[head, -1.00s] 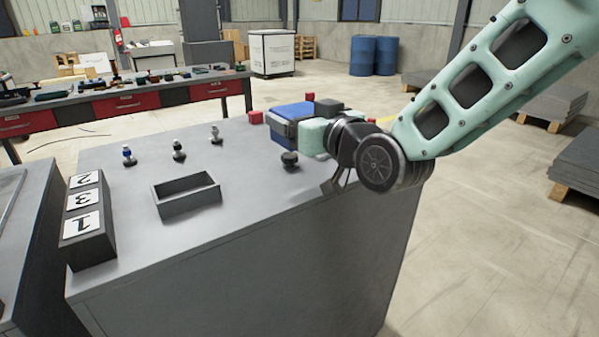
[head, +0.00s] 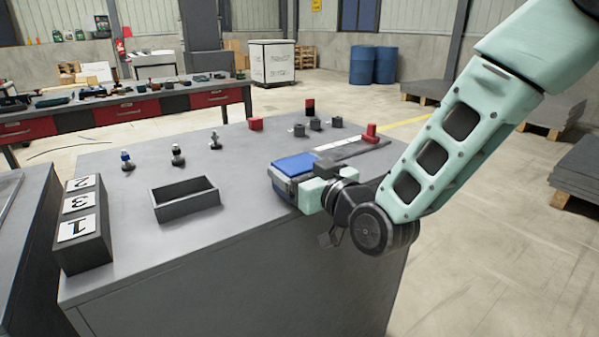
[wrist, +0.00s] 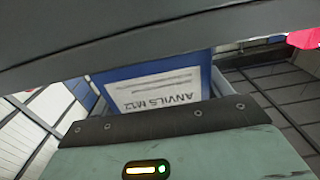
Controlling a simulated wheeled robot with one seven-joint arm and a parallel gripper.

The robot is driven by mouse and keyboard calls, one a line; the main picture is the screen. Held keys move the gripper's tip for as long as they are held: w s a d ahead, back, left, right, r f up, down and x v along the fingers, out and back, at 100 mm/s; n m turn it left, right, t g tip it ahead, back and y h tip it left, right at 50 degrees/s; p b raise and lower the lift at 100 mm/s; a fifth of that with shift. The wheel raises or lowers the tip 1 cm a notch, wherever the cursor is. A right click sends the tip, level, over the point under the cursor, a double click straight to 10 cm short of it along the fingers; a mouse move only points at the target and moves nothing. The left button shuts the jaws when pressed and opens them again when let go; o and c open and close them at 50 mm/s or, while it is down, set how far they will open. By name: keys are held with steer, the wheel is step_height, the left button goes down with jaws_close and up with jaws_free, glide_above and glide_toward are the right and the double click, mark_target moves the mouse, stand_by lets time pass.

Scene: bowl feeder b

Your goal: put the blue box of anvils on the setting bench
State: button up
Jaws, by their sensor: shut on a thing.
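My gripper (head: 310,188) is shut on the blue box (head: 295,165), seen at the right edge of the grey bench top (head: 120,235). The box has a bright blue top and grey-blue sides. In the wrist view the blue box (wrist: 160,85) shows between the jaws, with an upside-down white label reading "ANVILS M12". The gripper covers part of it. I cannot tell if the box touches the bench top. I cannot tell from any marking whether this grey bench is the setting bench.
An open grey tray (head: 185,205) and several small upright fittings (head: 177,155) stand on the bench. A block with numbered cards (head: 80,215) is at its left. Red blocks (head: 255,124) and grey cylinders lie behind the box. A tool-covered bench (head: 120,105) stands farther back.

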steer(key=shift+f+b, duration=0.25)
steer(key=shift+b, duration=0.05)
steer(key=o, duration=1.3)
steer(key=shift+r+p, duration=0.1)
steer(key=shift+p, duration=0.4)
